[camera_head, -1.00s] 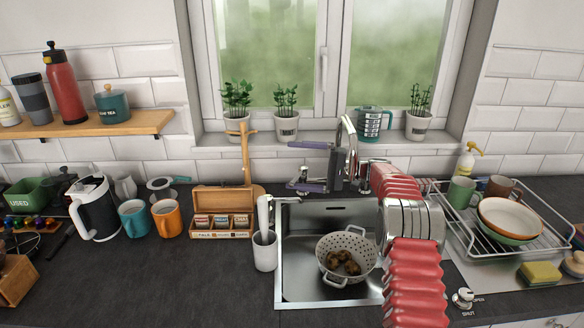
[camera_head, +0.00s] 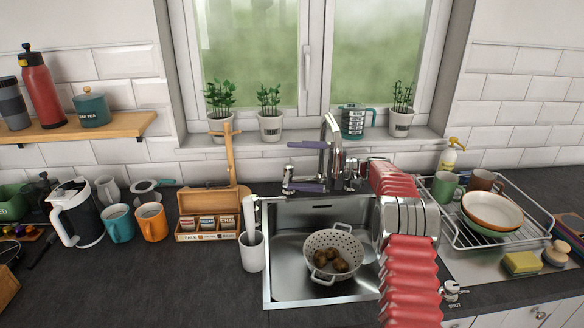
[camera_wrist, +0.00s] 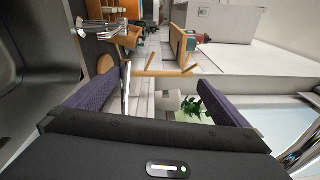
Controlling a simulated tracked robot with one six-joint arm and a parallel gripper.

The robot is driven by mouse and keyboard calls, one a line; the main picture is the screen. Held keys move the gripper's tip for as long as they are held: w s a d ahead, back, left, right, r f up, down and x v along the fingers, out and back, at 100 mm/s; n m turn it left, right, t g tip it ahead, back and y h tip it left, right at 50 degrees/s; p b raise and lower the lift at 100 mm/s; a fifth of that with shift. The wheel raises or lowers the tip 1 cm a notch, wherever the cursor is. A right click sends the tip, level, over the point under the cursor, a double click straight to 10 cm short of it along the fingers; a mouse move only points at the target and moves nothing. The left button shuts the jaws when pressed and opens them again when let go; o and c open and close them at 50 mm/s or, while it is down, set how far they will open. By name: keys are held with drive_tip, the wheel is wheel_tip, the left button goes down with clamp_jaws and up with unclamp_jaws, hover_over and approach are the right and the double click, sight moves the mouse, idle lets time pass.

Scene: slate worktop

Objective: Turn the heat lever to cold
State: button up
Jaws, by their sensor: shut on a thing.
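The chrome heat lever (camera_head: 288,178) stands at the back left of the sink, left of the tall chrome tap (camera_head: 333,130). My gripper (camera_head: 292,166) is at it, with its purple-padded fingers one above the other. The gripper is shut on the lever, though the contact is small in the head view. In the wrist view, a chrome rod (camera_wrist: 127,88) shows between the two fingers, nearer the left one. Any hot or cold marks are too small to read. My red-sleeved arm hides part of the area right of the tap.
A colander (camera_head: 334,243) with brown lumps sits in the steel sink (camera_head: 283,293). A white holder (camera_head: 252,250) and a wooden tea box (camera_head: 205,235) stand left. A dish rack (camera_head: 530,236) is right. Potted plants (camera_head: 270,128) line the sill behind. A labelled silver knob (camera_head: 452,288) is front right.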

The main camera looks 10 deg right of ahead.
drive_tip(key=shift+s+d+r, duration=0.15)
drive_tip(key=shift+d+r, duration=0.5)
drive_tip(key=shift+r, duration=0.15)
drive_tip(key=c, duration=0.4)
drive_tip(key=shift+s+d, duration=0.1)
drive_tip(key=shift+s, duration=0.05)
drive_tip(key=c, duration=0.9)
drive_tip(key=v, duration=0.4)
drive_tip(key=f+v, duration=0.1)
drive_tip(key=v, duration=0.1)
drive_tip(key=shift+s, duration=0.15)
drive_tip(key=shift+c, duration=0.2)
drive_tip(key=shift+t, duration=0.3)
